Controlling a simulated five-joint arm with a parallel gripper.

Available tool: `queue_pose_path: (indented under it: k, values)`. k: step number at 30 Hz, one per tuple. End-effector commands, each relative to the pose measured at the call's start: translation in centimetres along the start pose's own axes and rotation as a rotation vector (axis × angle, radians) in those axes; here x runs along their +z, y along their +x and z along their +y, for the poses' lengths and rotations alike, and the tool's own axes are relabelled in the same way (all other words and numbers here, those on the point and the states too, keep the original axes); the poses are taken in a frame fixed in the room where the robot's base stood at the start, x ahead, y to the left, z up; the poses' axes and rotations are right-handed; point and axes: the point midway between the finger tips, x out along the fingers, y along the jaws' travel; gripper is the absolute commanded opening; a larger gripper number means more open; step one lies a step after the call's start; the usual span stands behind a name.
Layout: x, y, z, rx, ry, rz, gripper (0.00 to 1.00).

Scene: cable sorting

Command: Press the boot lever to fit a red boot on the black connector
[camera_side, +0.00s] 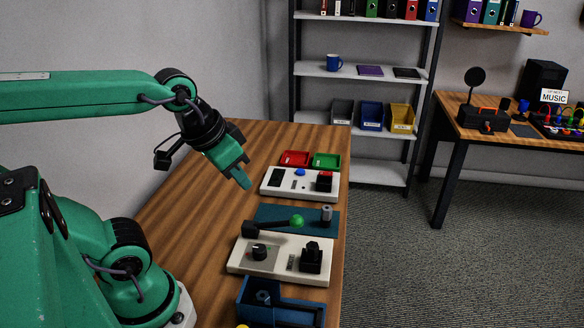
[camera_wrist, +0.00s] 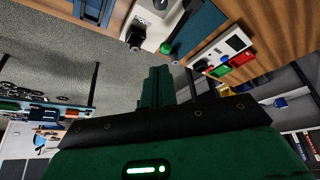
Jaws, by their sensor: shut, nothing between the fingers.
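My gripper (camera_side: 246,184) is shut and empty, pointing down above the wooden table, left of the panels. Its fingers also show in the wrist view (camera_wrist: 157,84), pressed together. A black lever with a green ball knob (camera_side: 297,220) lies across a teal plate (camera_side: 268,212); the knob also shows in the wrist view (camera_wrist: 166,48). My gripper is apart from the lever, above and left of it. A grey cylinder (camera_side: 326,213) stands at the plate's right end. I cannot tell which part is the black connector, and no separate red boot is clear.
A white panel with a dark knob and black block (camera_side: 311,256) lies in front of the plate. Another with a blue button and red-topped block (camera_side: 324,181) lies behind. Beyond are red (camera_side: 295,158) and green trays (camera_side: 327,161). A blue holder (camera_side: 282,311) is nearest. The left tabletop is clear.

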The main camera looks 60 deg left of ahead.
Motion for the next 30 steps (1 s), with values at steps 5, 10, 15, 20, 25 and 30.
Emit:
queue_pose_path:
  k: [5,10,15,20,25,30]
  values:
    - [0.4,-0.1,0.1,0.002,0.023,0.040,0.00]
    - [0.4,-0.1,0.1,0.002,0.025,0.043,0.00]
    - [0.4,-0.1,0.1,0.002,0.025,0.042,0.00]
    - [0.2,-0.2,0.1,0.002,0.035,0.035,0.00]
    - [-0.5,-0.2,0.1,0.001,0.075,0.007,0.00]
    - [-1.8,-0.1,0.0,0.002,0.149,-0.041,0.00]
